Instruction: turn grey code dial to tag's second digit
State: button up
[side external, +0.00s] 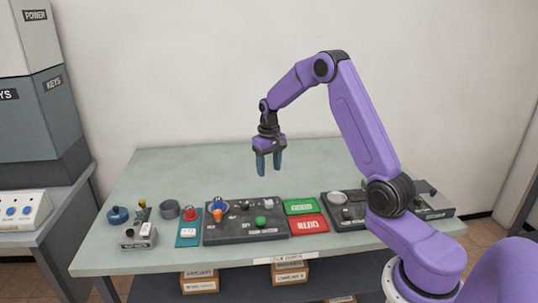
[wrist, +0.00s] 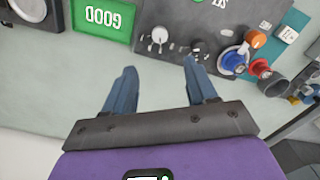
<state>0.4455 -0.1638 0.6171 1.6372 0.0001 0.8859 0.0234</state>
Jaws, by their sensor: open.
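My gripper (side external: 269,170) is open and empty, raised above the table behind the dark control panel (side external: 215,237). In the wrist view my gripper's spread fingers (wrist: 159,70) point toward the panel's edge. A small pale grey knob (wrist: 159,37) stands on that panel just beyond the fingertips, apart from them. A larger round grey dial (side external: 337,197) sits on another dark panel to the right; part of it shows at the wrist view's top left (wrist: 35,12). I cannot tell which is the code dial. No tag digits are readable, and neither dial's setting can be read.
Blue (wrist: 233,62) and orange (wrist: 255,39) knobs and a green button (side external: 261,221) are on the panel. Green GOOD (side external: 300,207) and red (side external: 309,224) plates lie between the panels. Small items, including a grey cup (side external: 169,209), stand left. The table's back is clear.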

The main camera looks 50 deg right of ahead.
jog(key=shift+r, duration=2.15)
jog(key=s+a+r+n, duration=0.2)
jog(key=s+a+n, duration=0.3)
jog(key=a, duration=0.5)
jog(key=s+a+r+n, duration=0.2)
jog(key=s+a, duration=0.6)
jog(key=a, duration=0.2)
jog(key=s+a+n, duration=0.2)
jog(key=s+n, duration=0.7)
jog(key=s, duration=1.3)
jog(key=shift+s+a+f, duration=0.3)
jog(key=shift+s+f, duration=0.05)
